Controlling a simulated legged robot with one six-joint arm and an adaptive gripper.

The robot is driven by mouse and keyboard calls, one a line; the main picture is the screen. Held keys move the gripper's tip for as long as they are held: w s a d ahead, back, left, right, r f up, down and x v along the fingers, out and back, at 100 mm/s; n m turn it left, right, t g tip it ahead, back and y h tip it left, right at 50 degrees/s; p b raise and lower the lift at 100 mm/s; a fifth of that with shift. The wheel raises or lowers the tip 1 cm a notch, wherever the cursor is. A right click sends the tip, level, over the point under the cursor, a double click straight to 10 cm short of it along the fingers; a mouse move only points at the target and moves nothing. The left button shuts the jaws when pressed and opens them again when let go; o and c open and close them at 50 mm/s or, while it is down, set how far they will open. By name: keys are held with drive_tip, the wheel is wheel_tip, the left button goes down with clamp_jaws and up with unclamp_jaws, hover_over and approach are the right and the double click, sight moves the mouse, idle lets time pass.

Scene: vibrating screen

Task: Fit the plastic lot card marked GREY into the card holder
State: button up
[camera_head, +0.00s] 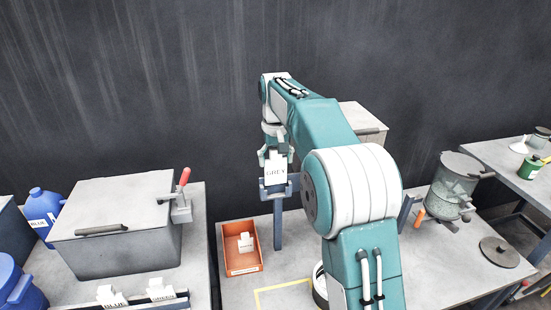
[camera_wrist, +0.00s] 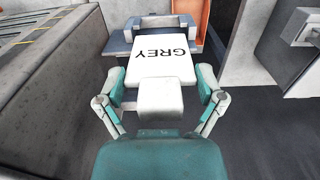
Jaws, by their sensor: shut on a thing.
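The white lot card (camera_head: 276,170) marked GREY hangs upright below my gripper (camera_head: 275,153). In the wrist view my gripper (camera_wrist: 161,92) is shut on the block-shaped grip at the near end of the card (camera_wrist: 163,62). The blue-grey card holder (camera_head: 277,193) stands on top of a slim post. The card's lower end is at the holder, between its raised sides in the head view. In the wrist view the card's far end overlaps the holder (camera_wrist: 124,43). I cannot tell how deep the card sits, because its lower edge is hidden.
An orange tray (camera_head: 230,263) with a white card (camera_head: 246,241) lies on the table left of the post. Cards marked BLUE (camera_head: 112,298) and GREEN (camera_head: 161,291) stand at the left. A grey box (camera_head: 112,250) with a red-handled clamp (camera_head: 181,200) is behind them.

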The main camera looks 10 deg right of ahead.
sight(276, 184)
drive_tip(key=shift+f, duration=1.95)
drive_tip(key=o, duration=0.8)
wheel_tip(276, 184, up, 11)
drive_tip(key=shift+w, duration=0.1)
drive_tip(key=shift+r, duration=0.4)
